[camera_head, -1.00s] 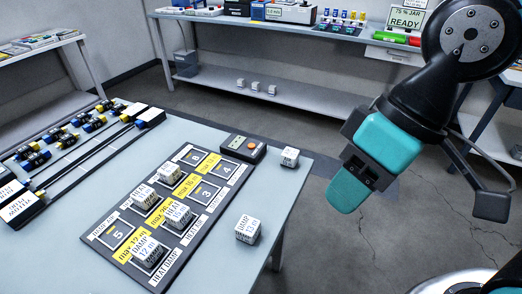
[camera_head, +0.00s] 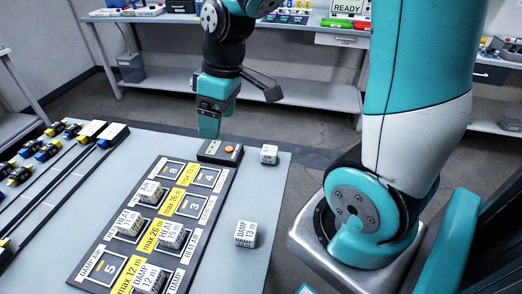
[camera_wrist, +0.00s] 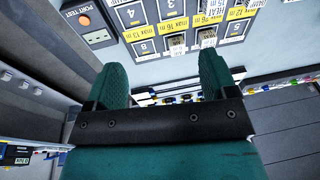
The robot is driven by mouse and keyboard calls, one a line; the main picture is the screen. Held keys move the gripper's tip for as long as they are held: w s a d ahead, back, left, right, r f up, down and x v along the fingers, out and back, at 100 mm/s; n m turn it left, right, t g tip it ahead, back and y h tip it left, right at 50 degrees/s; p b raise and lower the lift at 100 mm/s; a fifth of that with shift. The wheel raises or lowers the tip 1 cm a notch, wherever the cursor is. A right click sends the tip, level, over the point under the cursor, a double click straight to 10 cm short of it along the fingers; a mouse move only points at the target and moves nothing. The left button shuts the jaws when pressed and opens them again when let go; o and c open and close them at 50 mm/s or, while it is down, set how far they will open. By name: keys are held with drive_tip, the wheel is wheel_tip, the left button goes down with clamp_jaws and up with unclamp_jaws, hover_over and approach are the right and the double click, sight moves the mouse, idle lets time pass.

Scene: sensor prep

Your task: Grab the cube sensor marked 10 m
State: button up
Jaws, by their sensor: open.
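No cube shows a legible 10 m mark. On the board (camera_head: 222,190) stand cubes reading HEAT 15 m (camera_head: 171,235) and DAMP 12 m (camera_head: 149,279), another HEAT cube (camera_head: 130,222), and a cube with unclear print (camera_head: 150,191). A DAMP 13 m cube (camera_head: 245,234) stands on the table right of the board. A cube with tiny print (camera_head: 269,154) stands near the table's back right corner. My gripper (camera_head: 208,133) points down near the board's back end, beside the port test box (camera_head: 220,151). In the wrist view its teal fingers (camera_wrist: 160,62) are apart with no cube between them.
Black rails with blue and yellow parts (camera_head: 47,152) lie at the table's left. A back bench (camera_head: 325,35) carries several items, including a READY sign (camera_head: 347,6). My arm fills the right side.

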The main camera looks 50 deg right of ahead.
drive_tip(key=w+d+f+h+p, duration=0.1)
drive_tip(key=d+f, duration=0.1)
drive_tip(key=d, duration=0.4)
drive_tip(key=w+d+f, duration=0.2)
drive_tip(key=d, duration=0.4)
drive_tip(key=g+h, duration=0.1)
hover_over(269, 149)
wheel_tip(269, 149, down, 2)
drive_tip(key=f+p, duration=0.1)
drive_tip(key=f, duration=1.1)
drive_tip(key=shift+s+f, duration=0.1)
drive_tip(key=shift+s, duration=0.1)
drive_tip(key=shift+w+f+p, duration=0.1)
drive_tip(key=shift+f+p, duration=0.6)
drive_tip(key=shift+f, duration=2.1)
drive_tip(key=c, duration=1)
drive_tip(key=shift+r, duration=0.1)
